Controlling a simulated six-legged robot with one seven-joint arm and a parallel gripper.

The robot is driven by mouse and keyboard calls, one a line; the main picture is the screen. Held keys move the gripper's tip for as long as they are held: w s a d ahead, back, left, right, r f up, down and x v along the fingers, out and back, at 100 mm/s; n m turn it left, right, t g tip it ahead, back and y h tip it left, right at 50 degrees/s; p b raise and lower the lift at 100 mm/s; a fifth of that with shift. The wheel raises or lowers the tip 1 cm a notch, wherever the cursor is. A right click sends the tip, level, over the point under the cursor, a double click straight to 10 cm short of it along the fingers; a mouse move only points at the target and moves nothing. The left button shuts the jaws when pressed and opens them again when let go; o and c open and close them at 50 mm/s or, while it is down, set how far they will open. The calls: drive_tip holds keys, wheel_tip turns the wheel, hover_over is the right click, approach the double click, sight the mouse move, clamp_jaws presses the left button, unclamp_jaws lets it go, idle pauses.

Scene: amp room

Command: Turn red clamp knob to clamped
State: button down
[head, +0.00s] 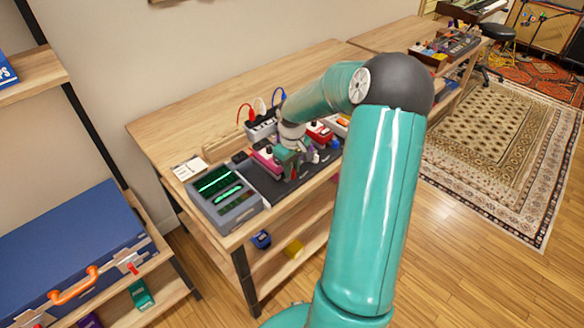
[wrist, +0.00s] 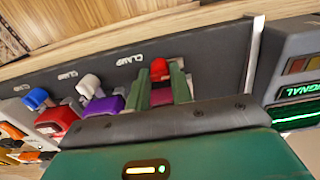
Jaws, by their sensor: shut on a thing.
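The red clamp knob (wrist: 159,69) sits at the front strip of the dark pedalboard (wrist: 215,60), in front of a magenta pedal (wrist: 161,97). My gripper (wrist: 161,83) has one green finger on each side of the red knob, shut on it. In the head view my gripper (head: 290,170) points down at the board, and a bit of red shows at its fingertips. The magenta pedal also shows in the head view (head: 264,158), left of the gripper. The knob's lower part is hidden by the fingers.
To the left in the wrist view are a white knob (wrist: 88,84) at a purple pedal (wrist: 104,105) and a blue knob (wrist: 36,98) at a red pedal (wrist: 57,120). A grey unit with green lit displays (head: 224,193) stands close by at the bench's near end.

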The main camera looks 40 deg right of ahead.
drive_tip(key=shift+m, duration=0.4)
drive_tip(key=m, duration=0.3)
drive_tip(key=shift+w+r+m, duration=0.1)
drive_tip(key=shift+m, duration=0.2)
drive_tip(key=m, duration=0.4)
drive_tip(key=shift+m, duration=0.3)
drive_tip(key=m, duration=0.4)
drive_tip(key=shift+m, duration=2.5)
